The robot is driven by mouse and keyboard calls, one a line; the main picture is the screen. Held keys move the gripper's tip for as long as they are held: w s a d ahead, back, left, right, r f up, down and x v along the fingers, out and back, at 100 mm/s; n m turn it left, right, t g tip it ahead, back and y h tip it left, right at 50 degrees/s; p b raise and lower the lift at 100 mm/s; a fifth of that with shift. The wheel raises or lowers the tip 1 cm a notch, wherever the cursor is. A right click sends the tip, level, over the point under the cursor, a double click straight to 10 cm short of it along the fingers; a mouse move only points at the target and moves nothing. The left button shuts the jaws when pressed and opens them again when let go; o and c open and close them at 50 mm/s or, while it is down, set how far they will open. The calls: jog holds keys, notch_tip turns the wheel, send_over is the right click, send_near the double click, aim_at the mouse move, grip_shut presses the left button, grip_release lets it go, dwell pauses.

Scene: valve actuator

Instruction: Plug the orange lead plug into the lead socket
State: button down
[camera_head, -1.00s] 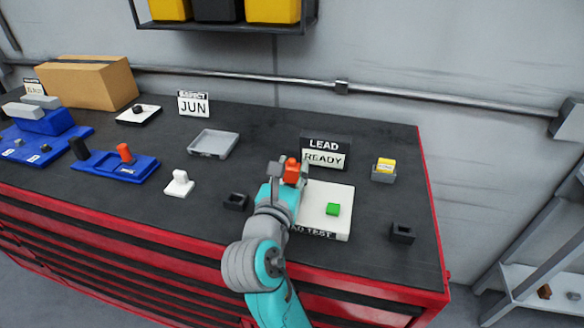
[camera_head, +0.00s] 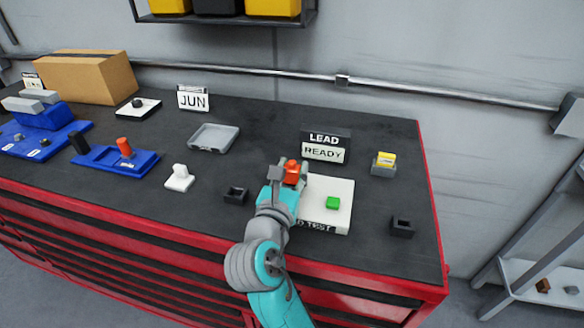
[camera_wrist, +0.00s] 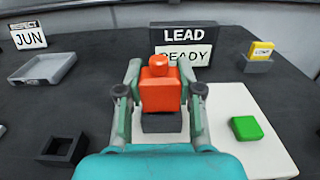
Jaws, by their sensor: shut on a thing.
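The orange lead plug (camera_wrist: 162,88) is upright between the fingers of my gripper (camera_wrist: 160,100), which is shut on it. In the head view the plug (camera_head: 292,172) shows over the left part of the white lead test plate (camera_head: 341,190). In the wrist view a dark square socket (camera_wrist: 162,122) is directly below the plug. The plug's lower end meets the socket's top edge in the picture; how deep it sits cannot be told. A green block (camera_head: 332,203) is on the plate, right of my gripper. The LEAD sign reading READY (camera_head: 325,147) stands behind.
A dark empty holder (camera_head: 236,195) is left of the plate and another dark holder (camera_head: 402,227) is to its right. A yellow block in a grey holder (camera_head: 384,164) stands at the back right. A grey tray (camera_head: 213,138) lies farther left.

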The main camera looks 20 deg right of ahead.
jog(key=shift+f, duration=0.3)
jog(key=c, duration=0.7)
grip_release()
jog(key=v, duration=1.2)
